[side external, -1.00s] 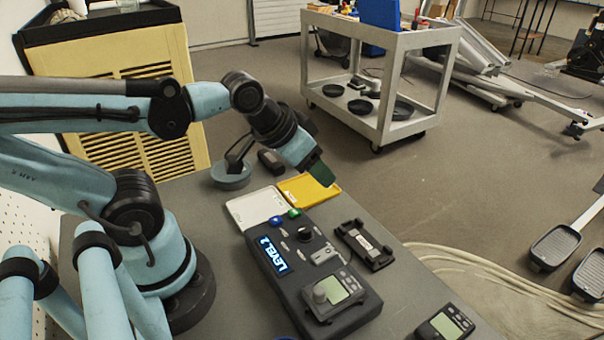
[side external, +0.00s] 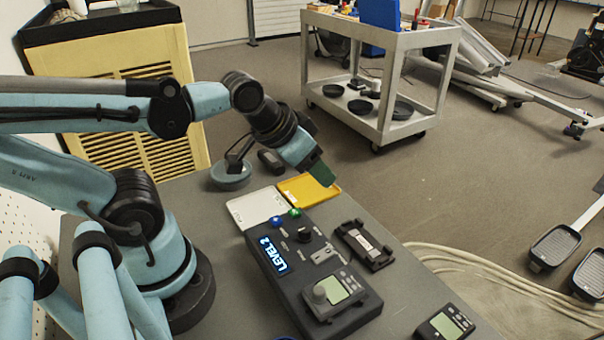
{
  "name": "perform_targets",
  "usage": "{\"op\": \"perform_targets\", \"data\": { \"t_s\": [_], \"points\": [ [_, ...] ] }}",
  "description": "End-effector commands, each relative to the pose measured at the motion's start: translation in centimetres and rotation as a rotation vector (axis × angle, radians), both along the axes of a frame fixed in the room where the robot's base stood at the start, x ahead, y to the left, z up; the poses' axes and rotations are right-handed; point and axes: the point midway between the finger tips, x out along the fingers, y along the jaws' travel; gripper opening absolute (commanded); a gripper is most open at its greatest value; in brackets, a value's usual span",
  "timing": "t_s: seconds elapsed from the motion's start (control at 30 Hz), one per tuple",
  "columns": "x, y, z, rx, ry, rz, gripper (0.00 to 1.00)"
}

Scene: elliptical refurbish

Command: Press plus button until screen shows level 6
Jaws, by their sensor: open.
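The dark control box (side external: 287,282) lies on the grey table. A black knob (side external: 305,234), a small switch plate and a grey-green display unit (side external: 335,291) are also on the box. My gripper (side external: 323,175) hangs above the yellow tray, beyond the buttons and apart from them. It is open, with nothing seen in it.
A yellow tray (side external: 324,189) and a white tray (side external: 243,212) lie beyond the box. A black cradle (side external: 364,245) lies to its right, and another display unit (side external: 445,325) is at the front right. A round grey base (side external: 231,179) stands at the back.

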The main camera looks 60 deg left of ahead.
Motion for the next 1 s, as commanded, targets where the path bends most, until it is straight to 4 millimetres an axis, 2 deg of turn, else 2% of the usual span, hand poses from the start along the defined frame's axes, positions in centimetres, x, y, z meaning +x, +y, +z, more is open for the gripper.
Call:
{"op": "perform_targets", "data": {
  "t_s": [0.27,0.63,1.0],
  "points": [
    [0.00,0.00,0.00,0.000,0.000,0.000,0.54],
    [0.00,0.00,0.00,0.000,0.000,0.000,0.00],
    [0.00,0.00,0.00,0.000,0.000,0.000,0.00]
  ]
}}
